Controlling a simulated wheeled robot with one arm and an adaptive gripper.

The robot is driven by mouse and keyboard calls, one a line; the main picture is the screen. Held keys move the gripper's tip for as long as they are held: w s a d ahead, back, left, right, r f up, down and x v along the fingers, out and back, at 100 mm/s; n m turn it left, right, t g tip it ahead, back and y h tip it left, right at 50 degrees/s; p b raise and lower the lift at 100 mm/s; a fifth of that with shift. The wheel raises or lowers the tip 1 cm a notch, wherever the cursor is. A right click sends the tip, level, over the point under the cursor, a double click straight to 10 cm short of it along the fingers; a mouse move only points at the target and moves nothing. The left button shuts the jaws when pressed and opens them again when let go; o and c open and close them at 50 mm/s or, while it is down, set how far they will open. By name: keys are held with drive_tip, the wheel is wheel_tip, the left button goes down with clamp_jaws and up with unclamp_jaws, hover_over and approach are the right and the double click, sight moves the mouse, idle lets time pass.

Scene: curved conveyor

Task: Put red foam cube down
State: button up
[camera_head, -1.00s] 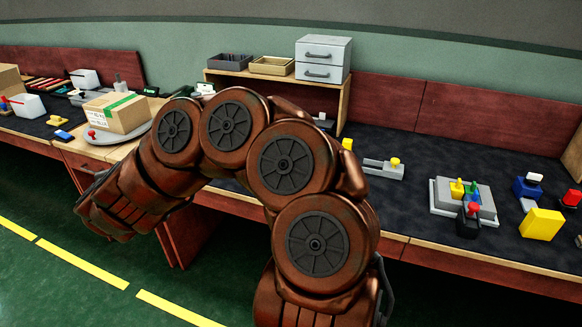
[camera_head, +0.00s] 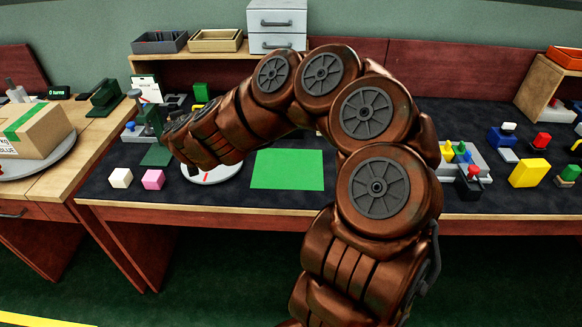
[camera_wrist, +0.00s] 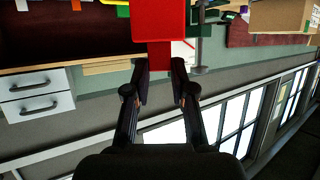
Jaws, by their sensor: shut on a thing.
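The red foam cube (camera_wrist: 160,22) shows in the wrist view at the top middle, held at the fingertips of my gripper (camera_wrist: 160,68). The two dark fingers are closed on it, one on each side. The wrist view is turned over, with the cabinet and windows upside down. In the head view the arm reaches left over the dark worktop, and neither the fingers nor the red cube can be made out there.
A green mat (camera_head: 287,170) lies flat and bare on the worktop. A white round plate (camera_head: 212,175) lies partly under the arm. Trays (camera_head: 160,42) and drawers (camera_head: 277,22) stand behind.

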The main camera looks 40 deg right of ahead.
drive_tip(key=s+d+f+n+y+b, duration=0.1)
drive_tip(key=d+f+n+y, duration=0.15)
drive_tip(key=d, duration=0.25)
drive_tip(key=s+d+f+n+g+y+b, duration=0.1)
drive_tip(key=d+n+y, duration=0.15)
drive_tip(key=d, duration=0.25)
drive_tip(key=s+d+f+n+y+b, duration=0.1)
drive_tip(key=d+f+n+y, duration=0.15)
drive_tip(key=d, duration=0.35)
drive_tip(key=s+d+f+n+g+y+b, duration=0.1)
drive_tip(key=s+d+n+g+y, duration=0.3)
drive_tip(key=s, duration=0.7)
drive_tip(key=s+d+f+t+y+b, duration=0.1)
drive_tip(key=s+d+f+b, duration=0.1)
drive_tip(key=s+d, duration=0.7)
drive_tip(key=shift+g, duration=0.3)
drive_tip(key=w+a+f+p, duration=0.1)
drive_tip(key=w, duration=0.3)
drive_tip(key=w+a+f+p, duration=0.1)
drive_tip(key=w+a, duration=0.1)
drive_tip(key=w, duration=0.3)
drive_tip(key=w+a+f+p, duration=0.1)
drive_tip(key=w+a+f, duration=0.1)
drive_tip(key=w, duration=0.2)
drive_tip(key=shift+w, duration=0.35)
drive_tip(key=shift+a+f+p, duration=0.1)
drive_tip(key=shift+f+p, duration=0.2)
drive_tip(key=shift+f, duration=0.15)
drive_tip(key=shift+f+b, duration=0.15)
drive_tip(key=shift+b, duration=0.15)
